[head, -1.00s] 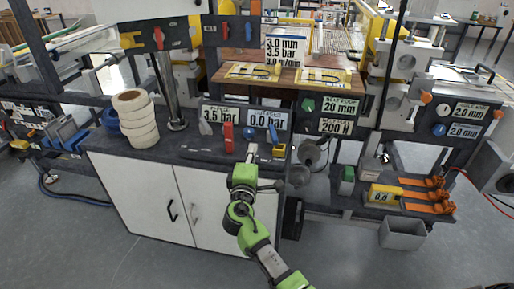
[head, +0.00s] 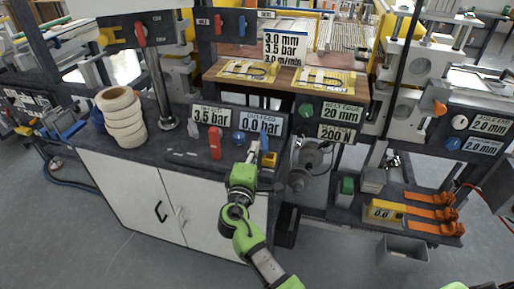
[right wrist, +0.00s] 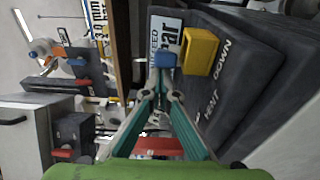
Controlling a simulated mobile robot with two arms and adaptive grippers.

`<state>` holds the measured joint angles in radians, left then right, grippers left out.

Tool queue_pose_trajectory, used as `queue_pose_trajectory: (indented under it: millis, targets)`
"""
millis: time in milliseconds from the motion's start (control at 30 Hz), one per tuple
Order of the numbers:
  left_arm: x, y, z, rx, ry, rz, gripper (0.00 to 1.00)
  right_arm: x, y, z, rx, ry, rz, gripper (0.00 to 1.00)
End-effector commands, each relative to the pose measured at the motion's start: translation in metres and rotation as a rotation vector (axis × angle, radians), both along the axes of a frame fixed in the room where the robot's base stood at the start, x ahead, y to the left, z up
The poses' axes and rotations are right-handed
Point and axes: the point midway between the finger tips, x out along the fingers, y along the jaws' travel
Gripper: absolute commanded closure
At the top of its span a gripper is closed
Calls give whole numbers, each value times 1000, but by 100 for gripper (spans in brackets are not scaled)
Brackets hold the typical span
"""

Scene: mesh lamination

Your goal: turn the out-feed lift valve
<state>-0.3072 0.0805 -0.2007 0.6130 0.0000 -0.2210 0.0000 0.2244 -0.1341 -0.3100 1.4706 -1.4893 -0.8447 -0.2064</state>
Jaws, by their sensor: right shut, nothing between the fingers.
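The out-feed lift valve shows as a blue lever (head: 264,137) on the dark cabinet top, just below the out-feed display (head: 261,121), which reads 0.0 bar. A yellow block (head: 268,159) sits beside it. My right gripper (head: 252,151) is shut and empty, close in front of the lever. In the right wrist view the fingertips (right wrist: 164,78) point at a blue part (right wrist: 165,60), beside the yellow block (right wrist: 201,51). I cannot tell whether they touch it. The words VENT and DOWN show on the dark panel to the right. My left gripper is out of view.
A red lever (head: 215,144) and a blue knob (head: 239,137) stand left of the valve. The in-feed display (head: 211,115) reads 3.5 bar. A stack of white rolls (head: 122,117) stands at left. A grey roller end (head: 309,155) is at right.

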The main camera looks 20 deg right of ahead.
Motion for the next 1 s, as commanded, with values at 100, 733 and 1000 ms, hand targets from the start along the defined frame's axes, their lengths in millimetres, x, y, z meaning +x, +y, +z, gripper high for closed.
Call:
queue_pose_trajectory:
  millis: [100, 733, 1000]
  targets:
    - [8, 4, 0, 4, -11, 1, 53, 0, 0, 0, 0, 0, 0, 100]
    - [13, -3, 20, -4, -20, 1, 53, -14, -26, -2, 0, 0, 268, 100]
    - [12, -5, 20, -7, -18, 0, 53, -14, -27, -1, 1, 2, 266, 100]
